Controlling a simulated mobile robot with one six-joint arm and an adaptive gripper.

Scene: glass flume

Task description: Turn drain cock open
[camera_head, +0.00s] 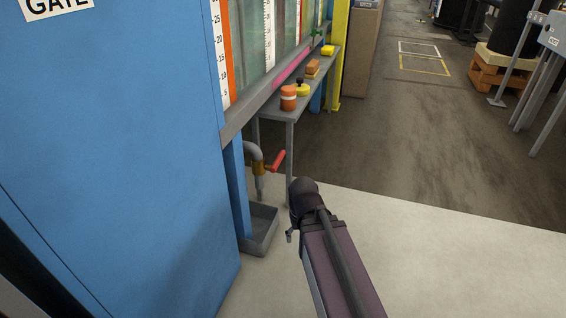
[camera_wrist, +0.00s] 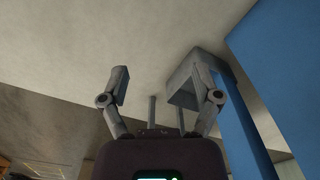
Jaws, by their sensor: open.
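The drain cock (camera_head: 259,168) is a brass valve on a grey bent pipe below the flume, in the head view. Its red lever (camera_head: 277,161) sticks out to the right and slants upward. A grey tray (camera_head: 262,232) lies on the floor under its outlet. My gripper (camera_head: 290,236) is in front of the cock, lower and to the right, apart from it; my arm mostly hides it there. In the wrist view my gripper (camera_wrist: 164,90) is open, with nothing between its two fingers. I cannot make out the cock in the wrist view.
A blue panel (camera_head: 110,150) fills the left. A narrow grey bench (camera_head: 318,83) stands behind the cock, holding an orange-brown jar (camera_head: 288,98), a small yellow bottle (camera_head: 302,89) and blocks. A bench leg (camera_head: 290,160) stands close to the lever.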

